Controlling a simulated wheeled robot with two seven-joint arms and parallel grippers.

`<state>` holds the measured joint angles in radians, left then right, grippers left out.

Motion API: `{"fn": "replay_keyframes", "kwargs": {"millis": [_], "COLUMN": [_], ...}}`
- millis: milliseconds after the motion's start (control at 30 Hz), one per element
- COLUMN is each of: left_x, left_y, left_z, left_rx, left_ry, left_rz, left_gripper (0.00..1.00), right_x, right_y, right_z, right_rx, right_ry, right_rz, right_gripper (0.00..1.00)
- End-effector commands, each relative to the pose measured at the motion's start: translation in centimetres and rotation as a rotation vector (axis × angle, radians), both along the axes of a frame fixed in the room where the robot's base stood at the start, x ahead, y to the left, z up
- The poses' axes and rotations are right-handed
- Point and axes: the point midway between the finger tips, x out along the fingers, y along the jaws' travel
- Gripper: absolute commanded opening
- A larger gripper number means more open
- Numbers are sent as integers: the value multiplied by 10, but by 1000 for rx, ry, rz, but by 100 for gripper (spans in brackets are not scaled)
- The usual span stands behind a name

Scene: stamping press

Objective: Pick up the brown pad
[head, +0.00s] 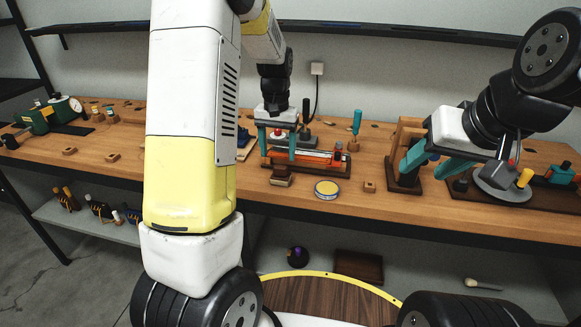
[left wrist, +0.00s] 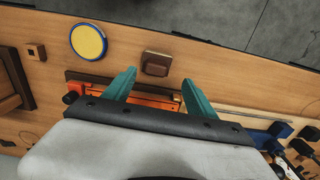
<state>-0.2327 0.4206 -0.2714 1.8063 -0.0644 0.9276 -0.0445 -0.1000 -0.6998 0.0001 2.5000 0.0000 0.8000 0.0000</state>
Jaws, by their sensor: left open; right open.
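The brown pad (head: 281,180), a small dark brown block, lies on the wooden bench just in front of the orange press device (head: 318,158). In the left wrist view the pad (left wrist: 156,63) shows just beyond the fingertips, roughly between them in the picture. My left gripper (head: 278,153) is open, with teal fingers pointing down over the left part of the orange device, behind the pad. It also shows open and empty in the left wrist view (left wrist: 159,76). My right gripper (head: 430,172) is open at the right, beside a brown wooden stand (head: 404,180).
A blue-and-yellow round tin (head: 327,190) and a small brown block with a hole (head: 369,187) lie right of the pad. A turquoise-handled tool (head: 356,124) stands behind. The bench's front edge is close to the pad.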

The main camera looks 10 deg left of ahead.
Motion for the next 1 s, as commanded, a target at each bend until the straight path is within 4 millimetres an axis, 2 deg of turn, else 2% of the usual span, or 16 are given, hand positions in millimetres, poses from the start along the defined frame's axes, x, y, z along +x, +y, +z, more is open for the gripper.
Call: {"fn": "replay_keyframes", "kwargs": {"millis": [400, 700, 1000], "left_x": [-1, -1, -1], "left_y": [-7, -7, -7], "left_z": [-54, -58, -58], "left_rx": [-1, -1, -1], "left_ry": [2, -1, -1], "left_rz": [1, 0, 0], "left_gripper": [65, 64, 5], "right_x": [0, 0, 0], "right_y": [0, 0, 0], "right_z": [0, 0, 0], "right_rx": [0, 0, 0], "right_ry": [0, 0, 0], "right_rz": [0, 0, 0], "right_gripper": [49, 49, 49]}}
